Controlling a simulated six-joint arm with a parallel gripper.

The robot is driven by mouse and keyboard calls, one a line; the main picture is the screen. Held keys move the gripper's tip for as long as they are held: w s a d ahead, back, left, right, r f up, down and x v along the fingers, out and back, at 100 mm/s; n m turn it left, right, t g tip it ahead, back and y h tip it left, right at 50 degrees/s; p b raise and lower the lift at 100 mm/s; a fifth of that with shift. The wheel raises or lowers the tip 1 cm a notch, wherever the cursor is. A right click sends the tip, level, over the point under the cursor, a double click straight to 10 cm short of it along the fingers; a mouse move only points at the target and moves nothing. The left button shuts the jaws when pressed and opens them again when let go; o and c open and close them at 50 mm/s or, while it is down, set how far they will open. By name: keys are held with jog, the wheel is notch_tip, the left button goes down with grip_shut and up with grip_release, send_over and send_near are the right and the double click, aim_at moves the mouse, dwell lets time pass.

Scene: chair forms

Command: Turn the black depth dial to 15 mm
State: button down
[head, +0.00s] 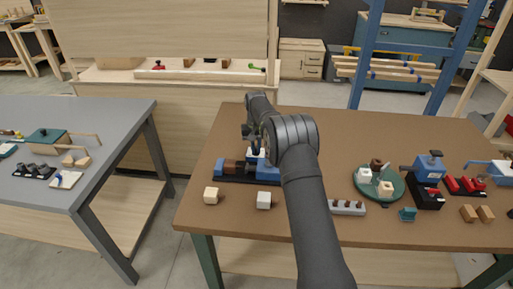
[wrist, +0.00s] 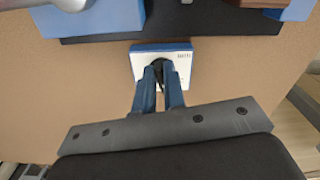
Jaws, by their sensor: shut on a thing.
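In the wrist view, my gripper (wrist: 159,88) has its two blue fingers close together on the black depth dial (wrist: 157,63), which is mostly hidden between and behind the fingertips. The dial sits on a small white panel (wrist: 183,60) with a blue border. Small scale marks show at the panel's upper right, too small to read. In the head view, my gripper (head: 252,136) is at the blue and black device (head: 266,172) on the brown table, and my arm covers part of it. The dial's setting cannot be read.
A grey block with brown pegs (head: 347,207) and a green round tray (head: 368,191) stand to the right. A grey table (head: 110,115) is at left.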

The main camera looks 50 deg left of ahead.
aim_at(256, 149)
jog(key=shift+a+m, duration=0.1)
jog(key=shift+m, duration=1)
jog(key=c, duration=1.5)
grip_release()
jog(key=shift+s, duration=0.1)
notch_tip(256, 149, up, 18)
jog(key=shift+f, duration=0.25)
notch_tip(256, 149, down, 18)
jog(key=shift+r, duration=0.25)
